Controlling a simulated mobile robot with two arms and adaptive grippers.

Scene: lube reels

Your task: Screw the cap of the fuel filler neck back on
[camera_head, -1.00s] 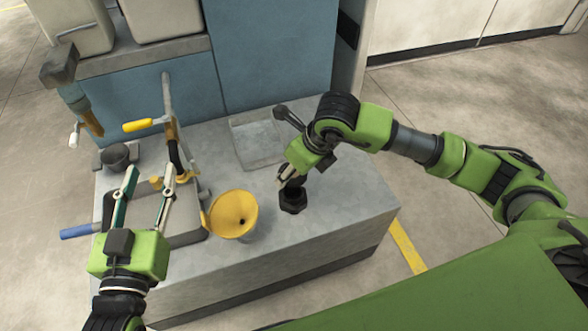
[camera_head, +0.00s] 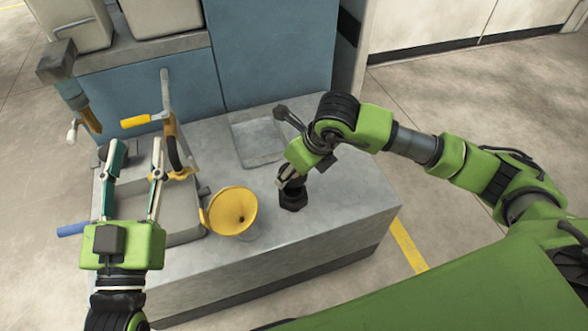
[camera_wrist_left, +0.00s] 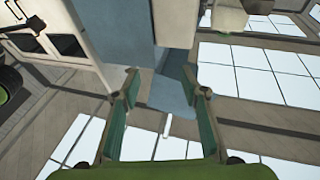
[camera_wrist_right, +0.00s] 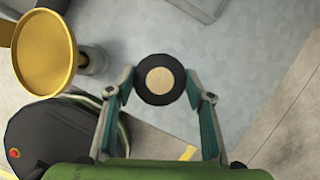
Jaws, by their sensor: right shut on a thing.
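The black fuel filler neck (camera_head: 292,201) stands upright on the grey bench top, right of the yellow funnel. My right gripper (camera_head: 290,178) is shut on the cap, directly above the neck; fingers and hand partly hide the cap and where it meets the neck. In the right wrist view, the cap (camera_wrist_right: 160,80) is a black disc with a tan centre between the fingertips. I cannot tell how far the cap sits on the neck. My left gripper (camera_head: 136,152) is open and empty above the left part of the bench.
The yellow funnel (camera_head: 233,210) stands close to the left of the neck. A pump with a yellow handle (camera_head: 137,121) and a grey tray (camera_head: 180,237) are at the left. A shallow clear tray (camera_head: 258,143) lies behind the neck. The bench's right end is clear.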

